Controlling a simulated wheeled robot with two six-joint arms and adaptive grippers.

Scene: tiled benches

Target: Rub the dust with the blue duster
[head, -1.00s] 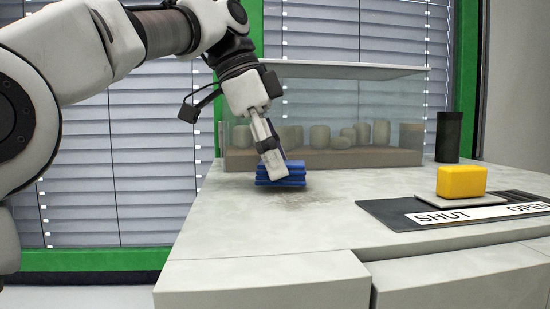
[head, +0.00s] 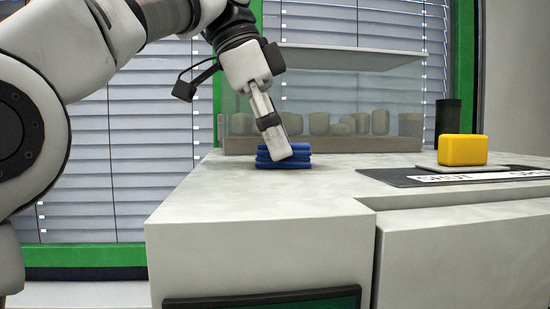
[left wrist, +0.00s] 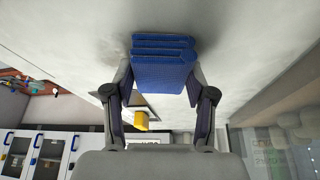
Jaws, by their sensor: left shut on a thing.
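The blue duster (head: 266,160) is a ribbed, folded block low on the pale bench top (head: 250,190). My left gripper (head: 285,150) is shut on it from above. In the left wrist view the duster (left wrist: 163,65) sits between both fingers of my left gripper (left wrist: 160,88). It looks to be on or just above the bench; I cannot tell which. A faint dark smudge of dust (left wrist: 108,35) shows on the bench beside the duster in the left wrist view. In the head view the dust is hard to make out. My right gripper is not in view.
A glass tank (head: 340,100) with several pale jars stands behind the duster.

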